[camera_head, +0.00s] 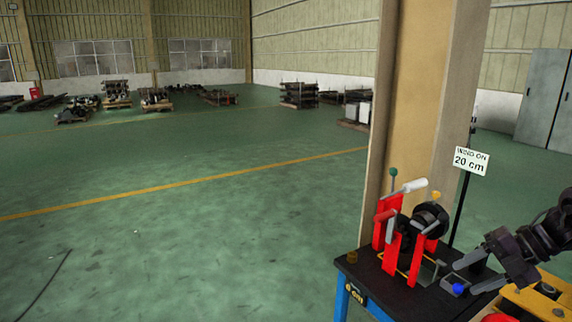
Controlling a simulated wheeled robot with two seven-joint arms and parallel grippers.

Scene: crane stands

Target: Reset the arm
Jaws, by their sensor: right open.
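My right arm (545,235) comes in from the right edge. My right gripper (464,278) is open and empty, its fingers pointing left over the right part of a dark-topped bench. It is to the right of a red crane stand (391,247) with a dark drum (430,218), a white-gripped crank handle (414,186) and a green-knobbed lever (393,172). A blue knob (458,289) shows close to the gripper's fingers; whether they touch I cannot tell. My left gripper is not in view.
The bench (372,274) has blue legs and stands before a tan pillar (407,110). A sign reading "WIND ON 20 cm" (471,161) rises on a black post behind it. A yellow part (540,300) is at the lower right. Open green floor (200,230) lies left.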

